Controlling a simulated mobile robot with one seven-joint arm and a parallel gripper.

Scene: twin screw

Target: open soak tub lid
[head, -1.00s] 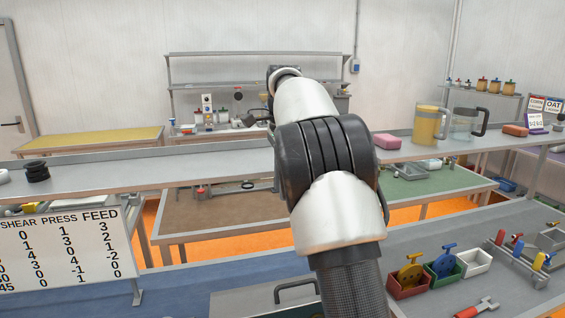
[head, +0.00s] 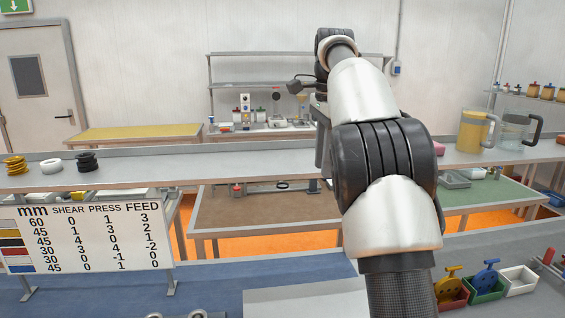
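A flat light grey panel (head: 300,299) shows at the bottom edge, partly cut off and partly behind my arm; it may be the soak tub's lid, and no handle shows on it. My arm rises through the right of the middle and bends away over the shelf. The hand end is mostly hidden behind my own arm links; a grey part (head: 322,145) beside the elbow may belong to it. The fingers cannot be made out, and I see no contact with the panel.
A number board (head: 85,238) stands at left on the blue bench (head: 215,280). Red, green and white bins (head: 518,281) sit at right. A raised shelf (head: 230,160) crosses behind, with rings at left and jugs (head: 473,131) at right. Metal loops (head: 180,315) show at the bottom edge.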

